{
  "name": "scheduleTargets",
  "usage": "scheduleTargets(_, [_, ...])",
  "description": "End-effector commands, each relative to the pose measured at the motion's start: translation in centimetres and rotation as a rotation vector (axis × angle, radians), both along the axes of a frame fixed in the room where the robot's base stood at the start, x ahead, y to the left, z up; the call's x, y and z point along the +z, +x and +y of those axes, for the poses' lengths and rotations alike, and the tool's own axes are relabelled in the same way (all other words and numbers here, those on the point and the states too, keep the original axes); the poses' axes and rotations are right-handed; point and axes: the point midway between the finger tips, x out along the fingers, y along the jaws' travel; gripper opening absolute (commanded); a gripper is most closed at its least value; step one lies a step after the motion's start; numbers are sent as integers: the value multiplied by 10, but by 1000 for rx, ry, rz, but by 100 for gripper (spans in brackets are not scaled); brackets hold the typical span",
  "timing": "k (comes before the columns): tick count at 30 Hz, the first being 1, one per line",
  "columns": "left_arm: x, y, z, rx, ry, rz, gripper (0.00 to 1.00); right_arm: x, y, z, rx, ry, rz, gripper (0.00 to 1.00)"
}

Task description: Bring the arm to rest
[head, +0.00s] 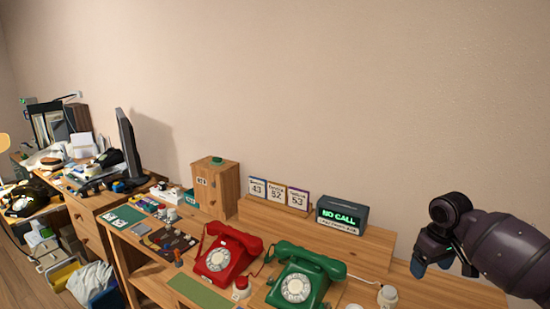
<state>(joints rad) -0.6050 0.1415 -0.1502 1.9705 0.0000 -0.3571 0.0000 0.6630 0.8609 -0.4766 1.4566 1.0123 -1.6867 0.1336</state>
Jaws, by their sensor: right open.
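My right gripper (424,269) hangs at the right side of the head view, above the right end of the desk, and holds nothing that I can see. Its arm comes in from the right edge. Its fingers point down, with bluish tips, and are apart. It is clear of the phones. The green dial phone (297,287) stands on the desk to its left, and the red dial phone (218,262) stands further left. Both handsets lie on their cradles. My left gripper is not in view.
A display reading "NO CALL" (341,215) and number cards (278,192) stand on a wooden ledge (300,228) behind the phones. A wooden box (214,187) stands at the back. The wall above is clear.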

Motion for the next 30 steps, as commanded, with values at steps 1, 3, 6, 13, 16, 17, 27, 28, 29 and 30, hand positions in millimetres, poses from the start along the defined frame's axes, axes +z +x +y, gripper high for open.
scheduleTargets(1, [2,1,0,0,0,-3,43,0,0,0,0,0,0,78])
scheduleTargets(3, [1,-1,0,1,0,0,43,-17,-11,10,21,3,6,78])
scheduleTargets(6, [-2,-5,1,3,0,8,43,-37,-24,23,48,4,5,78])
scheduleTargets(13, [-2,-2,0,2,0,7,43,-84,-66,58,108,21,-9,78])
scheduleTargets(16, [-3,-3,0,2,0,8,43,-107,-94,77,131,36,-22,78])
scheduleTargets(17, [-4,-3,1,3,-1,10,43,-113,-103,82,136,41,-29,78])
scheduleTargets(27, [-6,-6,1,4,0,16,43,-149,-206,129,108,93,-128,78])
scheduleTargets(28, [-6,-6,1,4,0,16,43,-150,-215,131,98,96,-137,78])
scheduleTargets(29, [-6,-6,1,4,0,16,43,-150,-223,133,87,97,-147,78])
scheduleTargets(30, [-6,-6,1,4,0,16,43,-150,-235,134,70,98,-159,78])
